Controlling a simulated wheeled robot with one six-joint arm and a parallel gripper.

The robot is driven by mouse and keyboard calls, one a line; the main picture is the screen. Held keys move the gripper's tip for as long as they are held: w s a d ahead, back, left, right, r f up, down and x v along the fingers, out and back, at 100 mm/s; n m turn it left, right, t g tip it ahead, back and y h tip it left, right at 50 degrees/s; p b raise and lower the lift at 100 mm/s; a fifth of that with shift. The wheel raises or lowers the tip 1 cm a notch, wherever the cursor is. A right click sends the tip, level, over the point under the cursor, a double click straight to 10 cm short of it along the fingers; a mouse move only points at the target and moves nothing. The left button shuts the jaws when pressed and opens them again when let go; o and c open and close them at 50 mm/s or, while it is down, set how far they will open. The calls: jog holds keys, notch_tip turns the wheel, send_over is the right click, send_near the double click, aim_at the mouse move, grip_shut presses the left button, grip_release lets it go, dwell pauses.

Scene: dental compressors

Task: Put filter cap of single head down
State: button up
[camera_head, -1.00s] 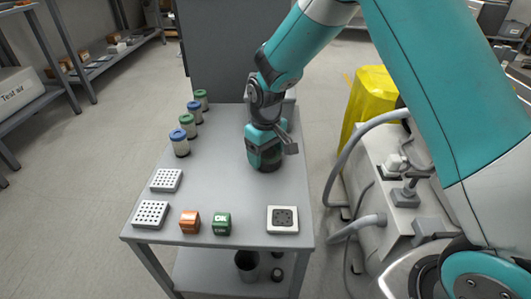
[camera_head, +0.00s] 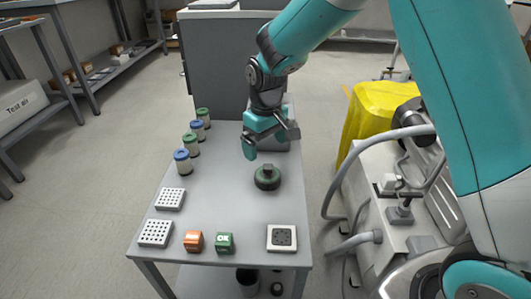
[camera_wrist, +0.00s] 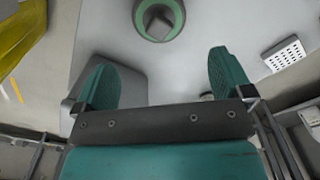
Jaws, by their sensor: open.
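The filter cap (camera_head: 267,179) is a dark green round piece with a grey block-shaped knob on top. It lies flat on the grey table, right of its middle. My gripper (camera_head: 268,147) is open and empty, behind and above the cap and apart from it. In the wrist view the cap (camera_wrist: 150,30) shows at the top edge, partly cut off. It is beyond the two spread teal fingers of my gripper (camera_wrist: 165,78), with nothing between them.
Several jars (camera_head: 191,145) with blue and green lids line the table's left edge. Two white perforated trays (camera_head: 155,233), an orange block (camera_head: 194,241), a green OK block (camera_head: 225,243) and a white square plate (camera_head: 282,238) sit nearer. A compressor unit (camera_head: 385,205) with hoses stands right.

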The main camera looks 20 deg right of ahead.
notch_tip(320, 180, up, 2)
jog(key=shift+r, duration=0.1)
jog(key=s+a+r+y, duration=0.1)
jog(key=s+r, duration=0.3)
jog(key=s, duration=0.5)
jog(key=s+a+r+n+y, duration=0.1)
jog(key=s+r, duration=0.3)
jog(key=s, duration=0.5)
jog(key=s+a+r+n+y, duration=0.1)
jog(key=s+r, duration=0.3)
jog(key=s, duration=0.6)
jog(key=shift+a+r+y, duration=0.15)
jog(key=shift+a+y, duration=0.45)
jog(key=shift+a, duration=0.1)
notch_tip(320, 180, up, 38)
jog(key=p, duration=3.8)
